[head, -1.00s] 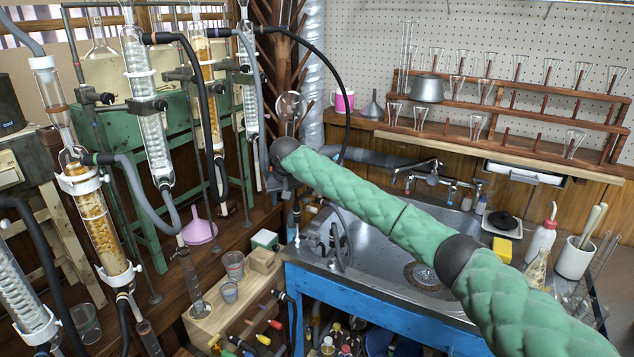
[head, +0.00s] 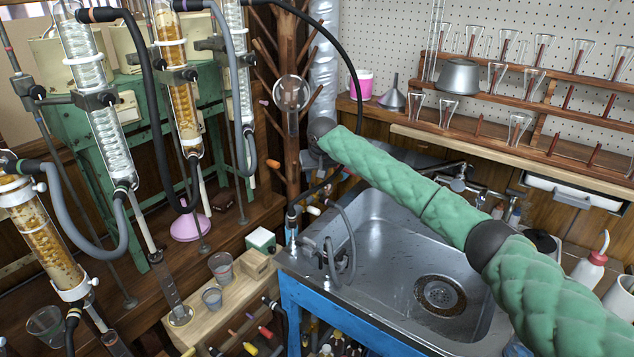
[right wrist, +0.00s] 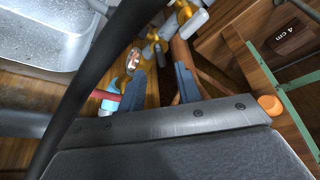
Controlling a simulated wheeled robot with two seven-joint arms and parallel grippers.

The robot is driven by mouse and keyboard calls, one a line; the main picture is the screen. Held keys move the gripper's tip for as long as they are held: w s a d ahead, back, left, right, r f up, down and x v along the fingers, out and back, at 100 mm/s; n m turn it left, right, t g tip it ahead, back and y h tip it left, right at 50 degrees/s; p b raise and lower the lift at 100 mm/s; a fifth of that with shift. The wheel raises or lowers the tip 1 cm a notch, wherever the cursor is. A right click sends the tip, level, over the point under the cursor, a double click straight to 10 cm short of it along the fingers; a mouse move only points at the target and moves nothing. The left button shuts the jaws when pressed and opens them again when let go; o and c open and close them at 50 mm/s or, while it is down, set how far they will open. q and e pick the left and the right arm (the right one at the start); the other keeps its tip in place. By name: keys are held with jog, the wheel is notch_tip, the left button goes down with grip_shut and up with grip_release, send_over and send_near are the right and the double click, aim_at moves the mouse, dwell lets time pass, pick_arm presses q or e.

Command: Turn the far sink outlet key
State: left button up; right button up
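Beside the far left corner of the sink (head: 385,225) stands a fitting with small coloured keys. A cream key (head: 313,210) shows below the end of my right arm; I cannot tell for sure which key is the far one. In the right wrist view a metal outlet fitting with cream keys (right wrist: 192,20) lies beyond the fingers. A blue and red key (right wrist: 110,98) is close beside the left finger. My right gripper (right wrist: 160,88) is open, with nothing between its fingertips. In the head view its fingers are mostly hidden. My left gripper is not in view.
A black hose crosses close in front of the right wrist view (right wrist: 90,80). A wooden peg stand (head: 290,60) rises behind my right wrist. Glass condensers (head: 180,70) stand at the left. Grey hoses (head: 340,255) hang at the sink's left edge. The basin is clear.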

aim_at(314, 186)
jog(key=shift+x, duration=2.55)
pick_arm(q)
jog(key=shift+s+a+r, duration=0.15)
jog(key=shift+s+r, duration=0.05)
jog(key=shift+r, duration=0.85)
pick_arm(e)
jog(key=shift+c, duration=0.4)
grip_shut()
